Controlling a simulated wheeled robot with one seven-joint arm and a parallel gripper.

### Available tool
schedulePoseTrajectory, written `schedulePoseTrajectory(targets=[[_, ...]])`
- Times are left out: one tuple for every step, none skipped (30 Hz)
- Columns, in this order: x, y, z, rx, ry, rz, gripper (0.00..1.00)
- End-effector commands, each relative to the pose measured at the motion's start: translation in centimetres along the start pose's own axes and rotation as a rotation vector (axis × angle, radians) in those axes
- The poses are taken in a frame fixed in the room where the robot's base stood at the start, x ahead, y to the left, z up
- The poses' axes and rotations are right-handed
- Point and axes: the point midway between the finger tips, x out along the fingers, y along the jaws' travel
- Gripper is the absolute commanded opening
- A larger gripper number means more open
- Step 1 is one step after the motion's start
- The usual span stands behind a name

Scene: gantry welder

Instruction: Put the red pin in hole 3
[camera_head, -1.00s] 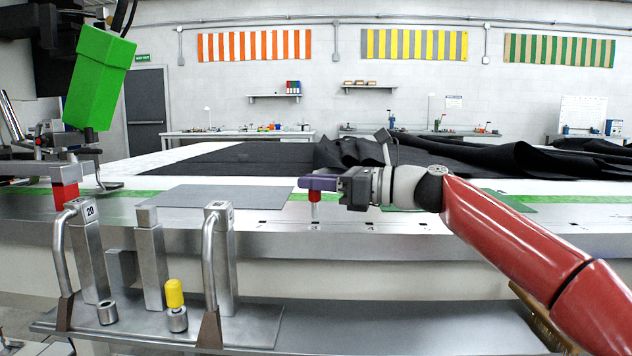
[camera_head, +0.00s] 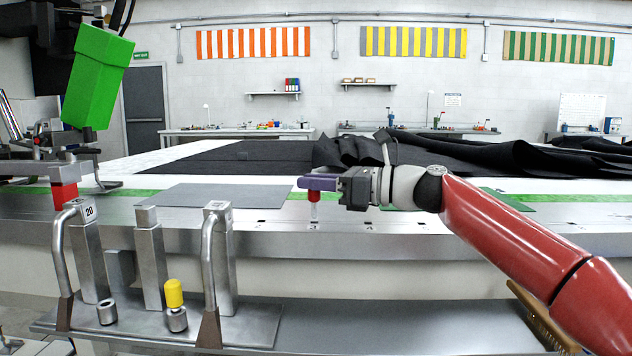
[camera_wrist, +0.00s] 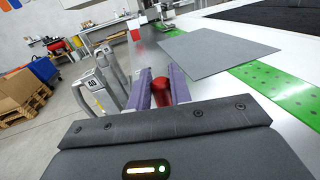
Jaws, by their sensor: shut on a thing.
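My gripper (camera_head: 314,183) has purple fingers and is shut on the red pin (camera_head: 313,196). The pin hangs upright below the fingers, its red head at the top and a pale shaft pointing down. Its lower end is at or just above the table's front strip, at the label that looks like 3 (camera_head: 314,228). I cannot tell whether the tip is in the hole, as the hole is not clearly visible there. In the wrist view the red pin head (camera_wrist: 161,93) sits between the two purple fingers (camera_wrist: 160,86).
Dark holes in the metal table edge (camera_head: 400,245) lie to either side. A grey sheet (camera_head: 213,196) lies to the left, with black cloth (camera_head: 420,152) behind. A lower rack at front left has upright handles (camera_head: 217,265) and a yellow-topped pin (camera_head: 174,294).

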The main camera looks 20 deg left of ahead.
Motion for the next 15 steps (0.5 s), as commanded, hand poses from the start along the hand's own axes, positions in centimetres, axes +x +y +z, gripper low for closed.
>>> schedulePoseTrajectory(targets=[[0.0, 0.01, 0.02, 0.0, 0.0, 0.0, 0.0], [0.0, 0.01, 0.02, 0.0, 0.0, 0.0, 0.0], [0.0, 0.01, 0.02, 0.0, 0.0, 0.0, 0.0], [0.01, 0.01, 0.01, 0.0, 0.0, 0.0, 0.0], [0.01, 0.01, 0.0, 0.0, 0.0, 0.0, 0.0], [0.01, 0.01, -0.03, 0.0, 0.0, 0.0, 0.0], [0.01, 0.01, -0.08, 0.0, 0.0, 0.0, 0.0], [0.01, 0.01, -0.13, 0.0, 0.0, 0.0, 0.0], [0.01, 0.01, -0.21, 0.0, 0.0, 0.0, 0.0], [0.0, 0.01, -0.28, 0.0, 0.0, 0.0, 0.0], [0.0, 0.0, -0.36, 0.0, 0.0, 0.0, 0.0], [0.0, 0.0, -0.46, 0.0, 0.0, 0.0, 0.0], [0.0, 0.0, -0.55, 0.0, 0.0, 0.0, 0.0], [-0.01, 0.0, -0.62, 0.0, 0.0, 0.0, 0.0], [-0.01, 0.0, -0.72, 0.0, -0.001, 0.0, 0.0]])
